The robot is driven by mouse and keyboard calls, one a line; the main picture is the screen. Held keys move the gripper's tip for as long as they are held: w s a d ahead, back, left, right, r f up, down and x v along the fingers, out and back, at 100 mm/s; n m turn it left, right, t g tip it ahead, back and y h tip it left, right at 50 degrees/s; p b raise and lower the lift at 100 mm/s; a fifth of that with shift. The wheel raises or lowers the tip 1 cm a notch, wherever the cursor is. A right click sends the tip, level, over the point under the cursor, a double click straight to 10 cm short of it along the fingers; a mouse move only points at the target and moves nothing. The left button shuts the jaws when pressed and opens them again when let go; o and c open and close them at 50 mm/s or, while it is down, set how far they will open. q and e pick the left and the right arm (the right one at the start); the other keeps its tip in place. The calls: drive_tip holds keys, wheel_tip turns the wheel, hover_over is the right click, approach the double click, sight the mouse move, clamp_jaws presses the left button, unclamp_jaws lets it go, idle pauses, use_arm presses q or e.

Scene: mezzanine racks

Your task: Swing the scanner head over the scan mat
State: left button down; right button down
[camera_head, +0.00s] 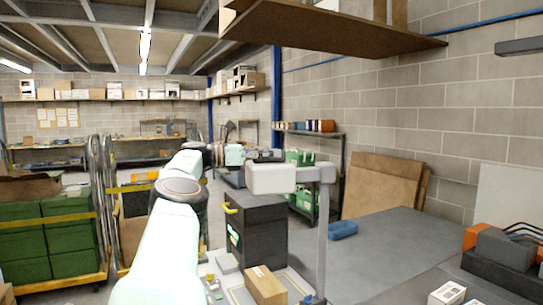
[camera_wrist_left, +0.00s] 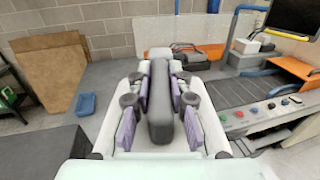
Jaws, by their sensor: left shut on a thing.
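The scanner head (camera_head: 270,179), a pale grey box, hangs on a short arm from an upright grey post (camera_head: 322,240) in the head view. My left gripper (camera_head: 262,155) is at the far side of the scanner head, partly hidden by it. In the left wrist view, the purple-padded fingers of my left gripper (camera_wrist_left: 160,105) are shut on a dark grey bar (camera_wrist_left: 161,118), apparently the scanner's handle. A flat pale-edged patch, probably the scan mat (camera_head: 238,296), lies at the bottom of the head view, partly cut off. My right gripper is not in view.
A brown carton (camera_head: 265,286) stands low, left of the post. A dark drawer cabinet (camera_head: 256,232) is behind. A grey table (camera_head: 385,250) with a blue tray (camera_head: 343,230) spreads to the right. A wooden shelf (camera_head: 320,28) overhangs above. Green crates (camera_head: 50,240) stand on the left.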

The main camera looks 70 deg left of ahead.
use_arm(q)
drive_tip(key=shift+f, duration=0.15)
drive_tip(key=c, duration=1.6)
unclamp_jaws()
drive_tip(key=shift+c, duration=0.2)
drive_tip(key=o, duration=0.4)
drive_tip(key=shift+s+a, duration=0.1)
drive_tip(key=shift+s, duration=0.05)
